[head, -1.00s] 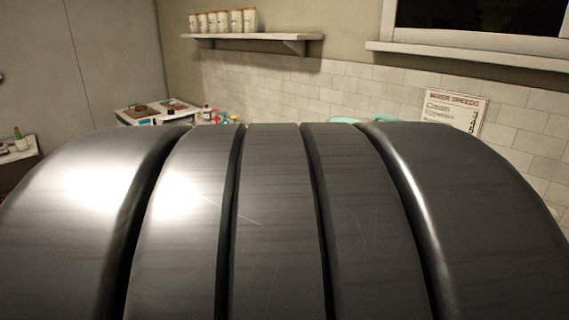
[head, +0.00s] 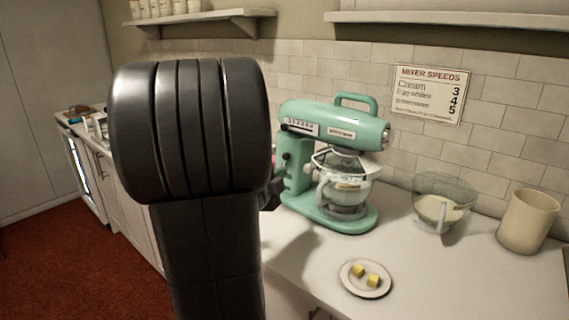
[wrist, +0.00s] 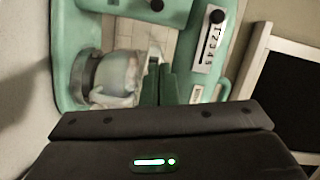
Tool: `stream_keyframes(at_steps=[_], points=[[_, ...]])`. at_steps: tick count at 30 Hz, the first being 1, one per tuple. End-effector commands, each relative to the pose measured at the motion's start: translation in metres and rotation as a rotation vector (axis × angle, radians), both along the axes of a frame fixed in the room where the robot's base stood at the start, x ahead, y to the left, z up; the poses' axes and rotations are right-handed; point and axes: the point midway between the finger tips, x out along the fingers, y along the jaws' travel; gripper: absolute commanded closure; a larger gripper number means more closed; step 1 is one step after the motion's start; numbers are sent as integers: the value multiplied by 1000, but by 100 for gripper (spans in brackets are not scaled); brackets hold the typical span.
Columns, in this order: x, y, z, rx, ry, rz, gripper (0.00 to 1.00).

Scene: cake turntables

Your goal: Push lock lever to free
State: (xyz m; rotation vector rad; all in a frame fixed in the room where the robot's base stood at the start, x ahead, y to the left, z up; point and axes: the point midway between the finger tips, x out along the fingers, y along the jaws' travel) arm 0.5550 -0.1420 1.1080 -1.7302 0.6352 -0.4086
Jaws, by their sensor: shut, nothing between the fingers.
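The mint-green stand mixer (head: 295,181) stands on the counter with its glass bowl (head: 343,196) under the head. A small black knob (head: 286,157) shows on the mixer's column; it may be the lock lever, but its setting cannot be read. In the wrist view the mixer appears turned on its side, with a black knob (wrist: 157,5) at the top edge and the numbered speed slider (wrist: 209,40) to the right. My gripper (wrist: 159,70) is shut and empty, in front of the mixer; contact cannot be told. My arm mostly hides it in the head view.
A white plate (head: 347,283) with yellow pieces lies in front of the mixer. A glass bowl (head: 456,221) and a beige canister (head: 527,220) stand to the right. A speed sign (head: 431,94) hangs on the tiles. Counter space between plate and canister is clear.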

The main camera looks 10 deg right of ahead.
Motion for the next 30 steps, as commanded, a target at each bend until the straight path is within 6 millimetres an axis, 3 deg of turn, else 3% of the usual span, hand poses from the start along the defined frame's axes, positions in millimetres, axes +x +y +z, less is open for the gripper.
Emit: stream_keyframes(at_steps=[17,23,30], points=[[3,-9,-2,18,-30,-51,100],[25,-28,-3,16,-28,-52,100],[63,-61,-5,18,-28,-52,100]])
